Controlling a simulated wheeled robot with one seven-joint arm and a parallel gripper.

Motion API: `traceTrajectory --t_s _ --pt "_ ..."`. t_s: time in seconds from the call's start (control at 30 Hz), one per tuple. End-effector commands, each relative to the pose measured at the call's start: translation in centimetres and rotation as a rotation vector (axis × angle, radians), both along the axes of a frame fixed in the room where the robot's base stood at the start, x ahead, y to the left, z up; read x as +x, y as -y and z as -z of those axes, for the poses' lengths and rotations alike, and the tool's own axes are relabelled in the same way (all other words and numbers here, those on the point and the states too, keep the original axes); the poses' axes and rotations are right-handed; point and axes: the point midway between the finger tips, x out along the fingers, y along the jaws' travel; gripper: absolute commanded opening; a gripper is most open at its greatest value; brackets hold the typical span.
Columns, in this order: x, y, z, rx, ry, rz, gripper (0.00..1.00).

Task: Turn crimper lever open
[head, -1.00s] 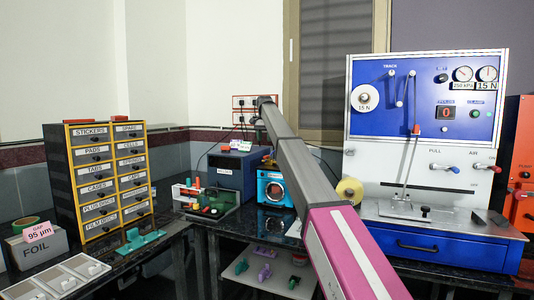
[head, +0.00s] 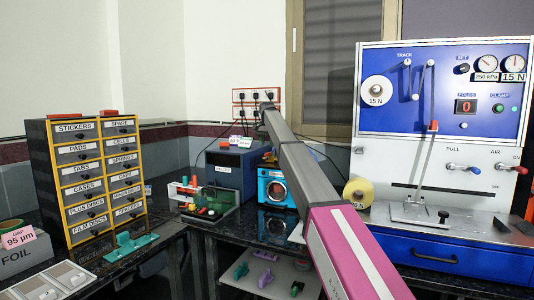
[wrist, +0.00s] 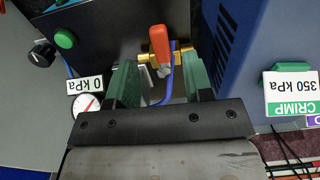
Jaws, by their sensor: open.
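The crimper lever (wrist: 160,40), a red-orange handle on a brass valve, shows in the wrist view in front of a dark panel. A blue tube hangs below the valve. My gripper (wrist: 160,75) is open and empty, with one green finger on each side of the lever's line. The lever lies at or just beyond the fingertips; I cannot tell whether they touch it. A gauge labelled 0 kPa (wrist: 87,104) and a green button (wrist: 65,39) are to the left. In the head view my arm hides the gripper's end, and I cannot make out the lever.
A blue housing (wrist: 228,45) stands close to the right finger in the wrist view, with a green CRIMP tag (wrist: 292,100) beyond it. In the head view, a drawer cabinet (head: 100,185) stands left and a blue-and-white test machine (head: 435,215) stands right.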

Motion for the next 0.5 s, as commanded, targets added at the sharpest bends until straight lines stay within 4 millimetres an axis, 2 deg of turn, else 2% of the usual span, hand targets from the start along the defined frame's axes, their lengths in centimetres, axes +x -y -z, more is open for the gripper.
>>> traceTrajectory --t_s 0.1,0.2,0.5 --pt "-0.1 0.0 2.3 0.000 0.000 0.000 0.47" --pt "-0.1 0.0 3.6 0.000 0.000 0.000 0.47" --pt "0.0 0.0 4.5 0.001 0.001 0.000 0.47"
